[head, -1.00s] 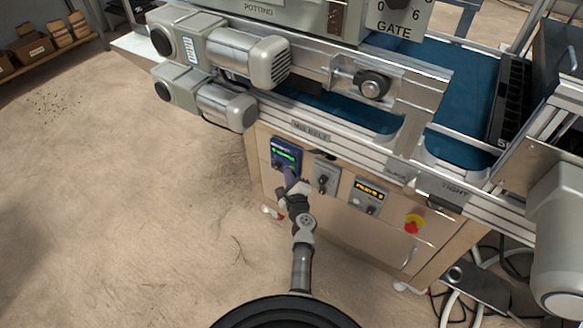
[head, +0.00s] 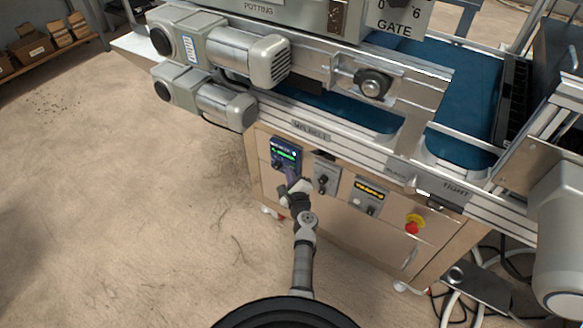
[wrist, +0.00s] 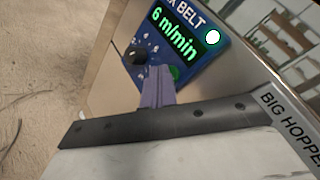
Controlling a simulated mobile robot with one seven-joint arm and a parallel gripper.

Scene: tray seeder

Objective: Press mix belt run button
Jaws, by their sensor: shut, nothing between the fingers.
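The blue mix belt control box (head: 284,150) is on the front panel, below the MIX BELT label. In the wrist view the same box (wrist: 205,62) shows a green display (wrist: 174,33) reading 6 m/min, a black knob (wrist: 135,54) and a bright white round lamp (wrist: 212,37). A green button (wrist: 176,73) shows at the lower edge, partly hidden by the fingers. My gripper (wrist: 157,72) is shut and empty, its tips in front of the box right beside the green button. I cannot tell whether they touch it. The gripper (head: 291,176) also shows in the head view.
To the right are a grey box with a knob (head: 325,178), a box with an amber display (head: 370,195) and a red emergency stop (head: 413,224). Motors (head: 222,105) overhang above left.

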